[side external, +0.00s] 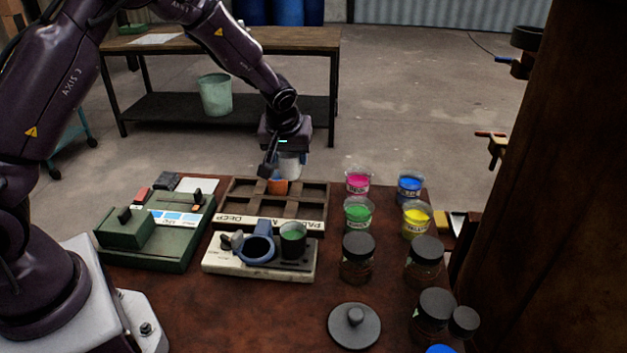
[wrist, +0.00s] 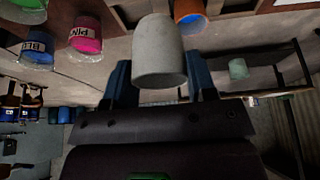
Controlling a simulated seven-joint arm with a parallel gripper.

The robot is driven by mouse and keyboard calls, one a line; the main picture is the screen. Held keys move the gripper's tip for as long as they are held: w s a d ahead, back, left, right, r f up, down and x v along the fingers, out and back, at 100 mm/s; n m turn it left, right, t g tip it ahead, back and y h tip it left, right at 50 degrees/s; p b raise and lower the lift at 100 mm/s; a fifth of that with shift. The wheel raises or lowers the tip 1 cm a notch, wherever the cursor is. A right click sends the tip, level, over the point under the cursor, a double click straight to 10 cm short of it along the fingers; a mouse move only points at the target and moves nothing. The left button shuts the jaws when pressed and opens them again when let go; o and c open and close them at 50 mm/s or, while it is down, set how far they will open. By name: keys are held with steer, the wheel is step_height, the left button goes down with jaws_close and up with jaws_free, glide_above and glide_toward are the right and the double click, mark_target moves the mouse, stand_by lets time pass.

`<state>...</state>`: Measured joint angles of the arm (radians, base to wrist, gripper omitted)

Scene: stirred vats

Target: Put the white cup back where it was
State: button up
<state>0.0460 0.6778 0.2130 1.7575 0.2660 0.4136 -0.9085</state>
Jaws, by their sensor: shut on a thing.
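My gripper (side external: 284,155) is shut on the white cup (side external: 290,167), above the back part of the wooden compartment tray (side external: 312,198). In the wrist view the pale cup (wrist: 160,52) sits between my two fingers (wrist: 160,82). An orange cup (side external: 277,187) stands in the tray just below and in front of the held cup; it also shows in the wrist view (wrist: 190,12). The tray's front strip carries lettering, partly readable as "PAL". Other tray compartments look empty. The gap between the white cup and the tray cannot be judged exactly.
In front of the tray, a pale block (side external: 262,272) holds a blue ring-like vessel (side external: 257,249) and a dark cup with green (side external: 293,240). Pink (side external: 358,181), blue (side external: 409,187), green (side external: 357,214) and yellow (side external: 416,220) jars stand right. A green case (side external: 160,230) lies left.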

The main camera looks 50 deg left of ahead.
steer(key=w+f, duration=0.2)
steer(key=w+a+f, duration=0.1)
steer(key=w+f, duration=0.1)
steer(key=w, duration=0.1)
steer(key=w+f, duration=0.2)
steer(key=f, duration=0.1)
steer(key=shift+w+a+f, duration=0.1)
steer(key=shift+w+a, duration=0.15)
steer(key=shift+a, duration=0.05)
steer(key=shift+w+f, duration=0.1)
steer(key=shift+f, duration=1.4)
steer(key=shift+f, duration=0.1)
steer(key=o, duration=0.9)
steer(key=shift+f, duration=0.1)
